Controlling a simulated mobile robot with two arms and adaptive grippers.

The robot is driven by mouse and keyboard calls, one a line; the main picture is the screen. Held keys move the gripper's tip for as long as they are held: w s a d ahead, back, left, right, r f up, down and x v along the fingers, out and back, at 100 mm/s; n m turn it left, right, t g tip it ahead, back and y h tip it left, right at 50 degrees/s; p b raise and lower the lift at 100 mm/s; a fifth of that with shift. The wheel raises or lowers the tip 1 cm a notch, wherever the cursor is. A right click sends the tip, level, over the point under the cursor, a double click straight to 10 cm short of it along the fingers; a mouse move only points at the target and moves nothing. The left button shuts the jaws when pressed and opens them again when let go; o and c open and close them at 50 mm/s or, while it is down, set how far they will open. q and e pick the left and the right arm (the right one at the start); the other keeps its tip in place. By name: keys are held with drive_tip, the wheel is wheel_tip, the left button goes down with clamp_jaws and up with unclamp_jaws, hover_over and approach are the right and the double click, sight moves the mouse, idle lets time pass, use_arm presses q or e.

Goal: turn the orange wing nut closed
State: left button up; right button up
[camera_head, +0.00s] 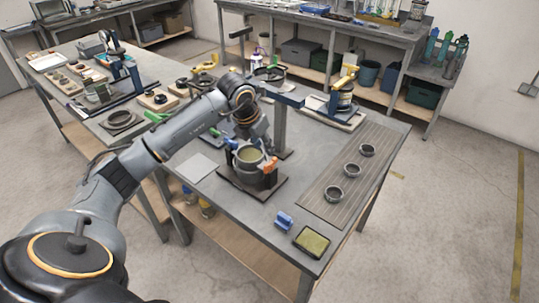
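The orange wing nut (269,165) shows on the right front side of a grey cylindrical vessel (246,171) on a dark square base in the middle of the workbench. My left arm reaches in from the lower left and bends down at the wrist. My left gripper (250,143) points down at the top of the vessel, just behind and left of the wing nut. Its fingertips are small and blend with the vessel's rim, so their opening and any contact are unclear. My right gripper is not in view.
The vessel stands on a grey workbench (235,204). To its right, three small cups stand on a ribbed mat (320,205). A blue block (284,220) and a yellow-green pad (312,242) lie near the front corner. A flat grey plate (196,167) lies left of the vessel.

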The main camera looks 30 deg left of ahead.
sight(271, 162)
use_arm(q)
drive_tip(key=p+x, duration=0.1)
drive_tip(key=x, duration=0.7)
drive_tip(key=shift+f+p, duration=0.1)
drive_tip(key=shift+p, duration=0.3)
drive_tip(key=shift+c, duration=0.2)
clamp_jaws()
